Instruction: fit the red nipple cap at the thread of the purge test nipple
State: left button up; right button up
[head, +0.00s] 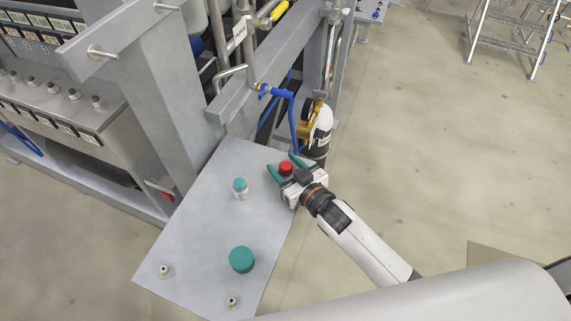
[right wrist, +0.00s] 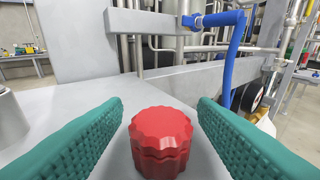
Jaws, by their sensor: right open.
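The red nipple cap (head: 286,168) stands on the grey shelf plate (head: 213,205) near its right edge. In the right wrist view the ribbed red cap (right wrist: 160,142) sits between the two green fingers, with a visible gap on each side. My right gripper (head: 285,167) is open around the cap and low over the plate. A blue hose or pipe (head: 294,120) with a brass-coloured fitting hangs from the frame beam behind; it also shows in the right wrist view (right wrist: 232,55). I cannot tell which part is the purge test nipple. My left gripper is not in view.
A small bottle with a teal cap (head: 240,189) stands left of the gripper. A larger teal round lid (head: 241,260) and two small metal fittings (head: 165,271) are on the plate's front. A grey upright and beam (head: 262,72) rise behind it.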

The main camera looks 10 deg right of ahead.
jog(key=c, duration=1)
